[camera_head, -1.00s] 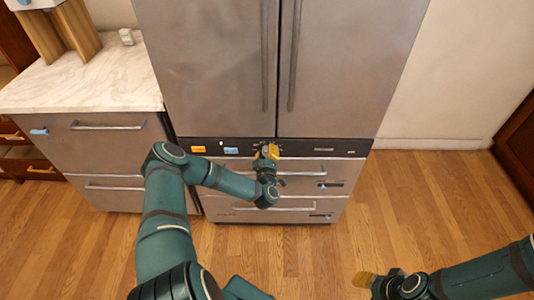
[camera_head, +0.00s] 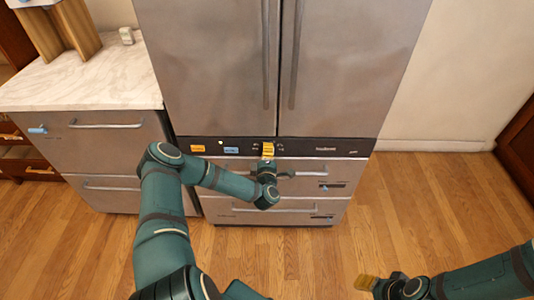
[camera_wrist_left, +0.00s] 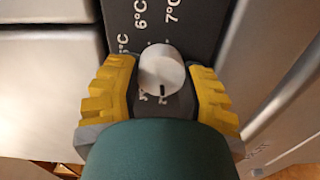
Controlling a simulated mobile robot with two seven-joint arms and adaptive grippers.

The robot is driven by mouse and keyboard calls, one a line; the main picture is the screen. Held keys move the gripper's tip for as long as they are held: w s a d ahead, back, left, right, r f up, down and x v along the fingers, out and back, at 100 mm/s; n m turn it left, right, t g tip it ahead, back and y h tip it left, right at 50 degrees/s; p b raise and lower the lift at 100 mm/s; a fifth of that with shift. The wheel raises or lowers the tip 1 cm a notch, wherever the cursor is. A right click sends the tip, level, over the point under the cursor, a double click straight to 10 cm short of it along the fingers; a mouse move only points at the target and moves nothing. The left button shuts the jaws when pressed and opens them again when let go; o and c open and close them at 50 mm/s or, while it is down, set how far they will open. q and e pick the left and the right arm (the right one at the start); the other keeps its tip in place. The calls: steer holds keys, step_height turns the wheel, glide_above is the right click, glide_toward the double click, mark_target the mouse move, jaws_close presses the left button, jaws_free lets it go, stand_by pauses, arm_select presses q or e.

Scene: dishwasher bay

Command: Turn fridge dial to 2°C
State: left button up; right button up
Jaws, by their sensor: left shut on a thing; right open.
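The steel fridge (camera_head: 205,65) stands ahead with a dark control strip (camera_head: 310,147) below its doors. In the left wrist view, the round white dial (camera_wrist_left: 161,69) sits on the dark strip between the yellow fingers of my left gripper (camera_wrist_left: 162,88), which is shut on it. The dial's dark mark is at its lower edge in that view. 6°C and 7°C show above the dial; small print below it is too unclear to read. In the head view my left gripper (camera_head: 267,150) covers the dial. My right gripper (camera_head: 366,282) is open and empty, low at the right.
Fridge drawers (camera_head: 235,203) with bar handles lie below the strip. Orange (camera_head: 198,148) and blue (camera_head: 231,150) labels are left of my left gripper. A marble-topped counter (camera_head: 80,75) stands left of the fridge. The wood floor (camera_head: 430,200) to the right is clear.

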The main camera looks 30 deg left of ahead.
arm_select(q)
steer(key=shift+r, duration=0.1)
stand_by(0.4)
steer(key=o, duration=1.2)
steer(key=v, duration=1.2)
steer(key=shift+w, duration=0.1)
